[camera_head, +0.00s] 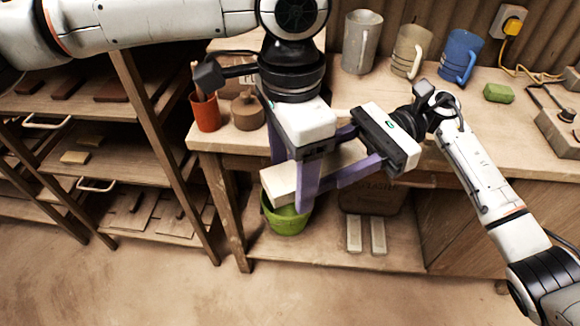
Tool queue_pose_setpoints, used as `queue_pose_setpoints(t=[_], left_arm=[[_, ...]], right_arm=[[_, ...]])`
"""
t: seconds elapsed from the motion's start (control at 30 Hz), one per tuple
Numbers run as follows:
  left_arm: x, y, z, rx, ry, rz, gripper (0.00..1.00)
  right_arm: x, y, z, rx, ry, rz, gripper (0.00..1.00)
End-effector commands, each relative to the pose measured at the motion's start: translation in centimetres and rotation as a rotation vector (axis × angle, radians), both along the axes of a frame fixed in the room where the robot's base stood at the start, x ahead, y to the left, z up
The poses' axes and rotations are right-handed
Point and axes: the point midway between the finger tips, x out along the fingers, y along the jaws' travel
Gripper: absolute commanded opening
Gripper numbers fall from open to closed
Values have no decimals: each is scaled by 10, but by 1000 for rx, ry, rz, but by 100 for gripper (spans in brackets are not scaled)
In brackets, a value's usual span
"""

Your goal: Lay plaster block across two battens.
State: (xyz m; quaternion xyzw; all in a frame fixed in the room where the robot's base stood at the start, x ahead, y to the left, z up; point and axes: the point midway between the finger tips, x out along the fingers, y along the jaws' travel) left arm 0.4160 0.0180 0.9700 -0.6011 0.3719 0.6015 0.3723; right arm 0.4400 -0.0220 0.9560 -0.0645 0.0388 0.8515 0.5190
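The cream plaster block (279,184) is at my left gripper (293,185), whose purple fingers point down. One finger is behind the block and one in front, and the gripper looks shut on it. The block is above the lower shelf, overlapping a green pot in the picture. Part of it is hidden by the front finger. My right gripper (332,158) reaches in from the right, its purple fingers apart and pointing left, close to the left fingers. Whether it touches the block is unclear. Two pale battens, the left one (353,234) and the right one (378,236), lie side by side on the lower shelf.
The green pot (286,222) stands left of the battens. A brown box (372,196) is behind them. The bench top (440,112) above holds mugs, an orange pot (206,112) and a green block (498,93). A wooden rack (118,165) stands at left.

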Motion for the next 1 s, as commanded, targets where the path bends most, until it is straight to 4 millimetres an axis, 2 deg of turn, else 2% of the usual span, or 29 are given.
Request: queue_pose_setpoints(t=[0.27, 0.37, 0.8, 1.0], left_arm=[[1, 0, 8, -1, -2, -1, 66], [1, -1, 21, -2, -3, 0, 66], [1, 0, 100, -2, -3, 0, 66], [1, 0, 117, 0, -1, -1, 66]], right_arm=[[-1, 1, 1, 3, -1, 3, 12], [-1, 0, 1, 3, -1, 3, 12], [-1, 0, 1, 3, -1, 4, 12], [-1, 0, 2, 6, -2, 5, 12]])
